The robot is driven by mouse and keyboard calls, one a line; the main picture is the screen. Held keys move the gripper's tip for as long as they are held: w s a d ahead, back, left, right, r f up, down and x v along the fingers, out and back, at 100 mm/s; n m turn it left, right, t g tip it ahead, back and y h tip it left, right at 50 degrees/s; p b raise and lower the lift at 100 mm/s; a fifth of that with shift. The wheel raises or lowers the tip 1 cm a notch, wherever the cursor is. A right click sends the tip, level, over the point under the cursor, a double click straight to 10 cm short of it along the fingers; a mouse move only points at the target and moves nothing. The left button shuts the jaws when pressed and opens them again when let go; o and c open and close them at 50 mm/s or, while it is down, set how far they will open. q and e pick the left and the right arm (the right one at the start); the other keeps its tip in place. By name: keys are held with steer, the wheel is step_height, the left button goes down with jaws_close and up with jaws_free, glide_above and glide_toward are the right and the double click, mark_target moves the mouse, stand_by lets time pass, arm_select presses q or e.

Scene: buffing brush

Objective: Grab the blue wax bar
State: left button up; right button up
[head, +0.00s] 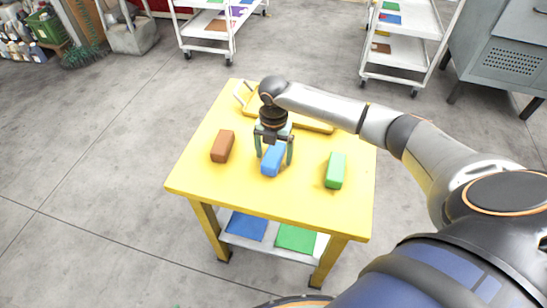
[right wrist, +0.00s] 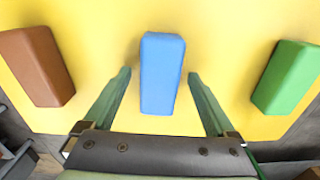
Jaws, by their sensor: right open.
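The blue wax bar (head: 272,160) lies on the yellow table (head: 290,203), between a brown bar and a green bar. My right gripper (head: 273,160) is open above it, with one finger on each side of the bar. In the right wrist view, the blue bar (right wrist: 162,75) sits centrally between the two greenish fingers (right wrist: 160,78), with a gap on both sides. I cannot tell how far the fingertips are above the tabletop. My left gripper is not in view.
The brown bar (head: 222,146) lies to the left and the green bar (head: 335,170) to the right, both clear of the fingers. A yellow object with a handle (head: 314,125) lies behind my gripper. White carts (head: 207,48) stand further back.

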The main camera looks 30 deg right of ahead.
steer(key=shift+f, duration=0.2)
jaws_close()
stand_by(0.6)
